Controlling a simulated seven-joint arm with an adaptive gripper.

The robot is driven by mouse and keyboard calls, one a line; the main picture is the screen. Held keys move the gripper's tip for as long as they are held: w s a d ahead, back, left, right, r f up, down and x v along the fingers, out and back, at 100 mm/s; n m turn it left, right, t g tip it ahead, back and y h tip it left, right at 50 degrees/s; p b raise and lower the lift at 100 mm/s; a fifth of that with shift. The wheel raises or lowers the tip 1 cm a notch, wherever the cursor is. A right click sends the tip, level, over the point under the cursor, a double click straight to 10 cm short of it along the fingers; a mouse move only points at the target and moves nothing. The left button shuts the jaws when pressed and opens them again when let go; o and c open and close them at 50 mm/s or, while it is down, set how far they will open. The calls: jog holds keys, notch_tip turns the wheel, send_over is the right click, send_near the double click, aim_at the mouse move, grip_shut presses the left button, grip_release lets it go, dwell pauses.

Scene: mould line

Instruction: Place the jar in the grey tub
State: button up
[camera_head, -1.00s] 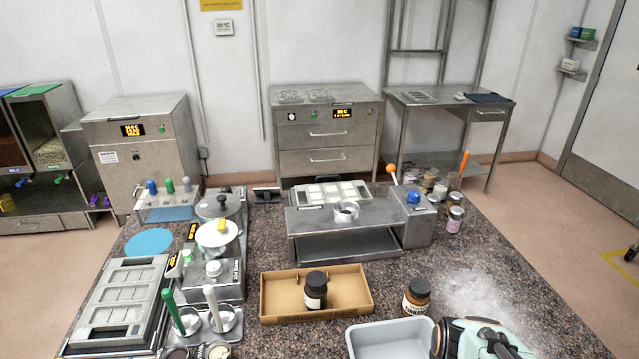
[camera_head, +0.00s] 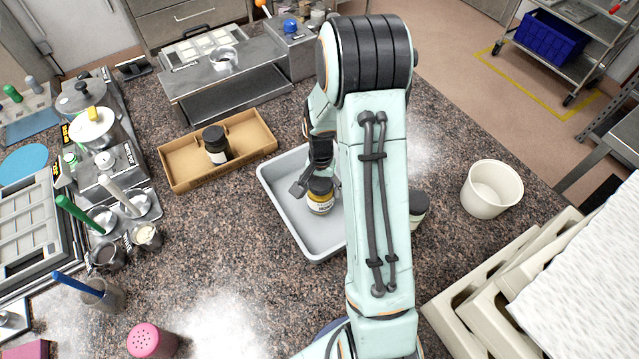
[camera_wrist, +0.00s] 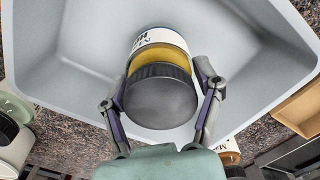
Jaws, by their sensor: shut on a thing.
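The jar (camera_head: 320,203) has a dark lid, yellow contents and a white label. My gripper (camera_head: 316,184) is shut on it from above, around the lid. The grey tub (camera_head: 273,195) is a shallow rectangular container around and under the jar in the head view. In the wrist view, the jar (camera_wrist: 159,98) sits between both fingers of my gripper (camera_wrist: 160,90), with the pale inner walls of the tub (camera_wrist: 70,50) around it. I cannot tell whether its base touches the tub floor. My arm hides the tub's right part in the head view.
A cardboard tray (camera_head: 180,179) holding a dark-lidded jar (camera_head: 216,146) stands left of the tub. Another jar (camera_head: 418,204) stands right of my arm, partly hidden. A white bucket (camera_head: 491,190) and stacked beige trays (camera_head: 470,290) are at right.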

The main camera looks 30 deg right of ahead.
jog(key=shift+f, duration=0.15)
jog(key=o, duration=1.2)
jog(key=shift+o, duration=0.2)
notch_tip(320, 180, up, 11)
jog(key=shift+r, duration=0.1)
jog(key=shift+s+a+r, duration=0.15)
jog(key=shift+a+r, duration=0.1)
jog(key=shift+r, duration=0.25)
jog(key=shift+s+a+r, duration=0.15)
jog(key=shift+a+r, duration=0.1)
jog(key=shift+r, duration=0.25)
jog(key=s+a+r+n, duration=0.3)
jog(key=s+a+n, duration=0.2)
jog(key=s, duration=0.4)
jog(key=s+a+r+n, duration=0.3)
jog(key=s+a+n, duration=0.2)
jog(key=s+a, duration=0.3)
jog(key=shift+s+a+y, duration=0.3)
jog(key=shift+s+y, duration=0.1)
jog(key=shift+s, duration=0.35)
